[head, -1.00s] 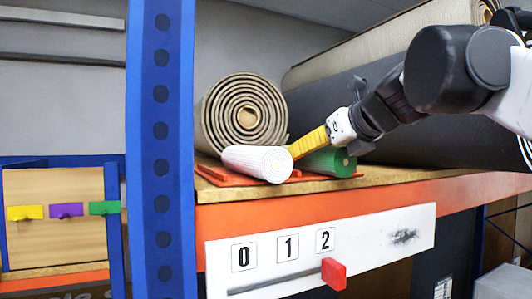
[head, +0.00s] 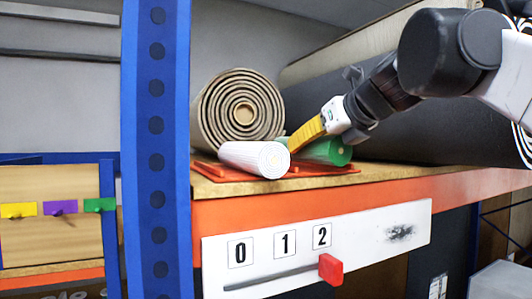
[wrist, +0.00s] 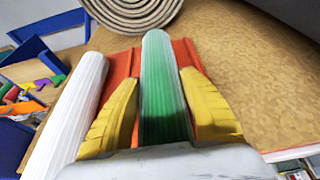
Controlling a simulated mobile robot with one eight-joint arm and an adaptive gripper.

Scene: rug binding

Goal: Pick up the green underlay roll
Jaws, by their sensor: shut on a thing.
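The green underlay roll (head: 328,152) is in my gripper just above the red-orange tray (head: 325,171) in the head view. In the wrist view the green roll (wrist: 163,95) runs lengthwise between the two yellow fingers of my gripper (wrist: 160,78). The fingers are shut on it from both sides. In the head view one yellow finger of my gripper (head: 302,142) shows, and the roll's far part is hidden behind it and the white roll.
A white ribbed roll (head: 252,157) lies to the left of the green one, also in the wrist view (wrist: 72,118). A big dark roll (head: 440,130) lies right. A blue upright (head: 156,200) stands left. Wooden shelf (wrist: 255,90) is clear at right.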

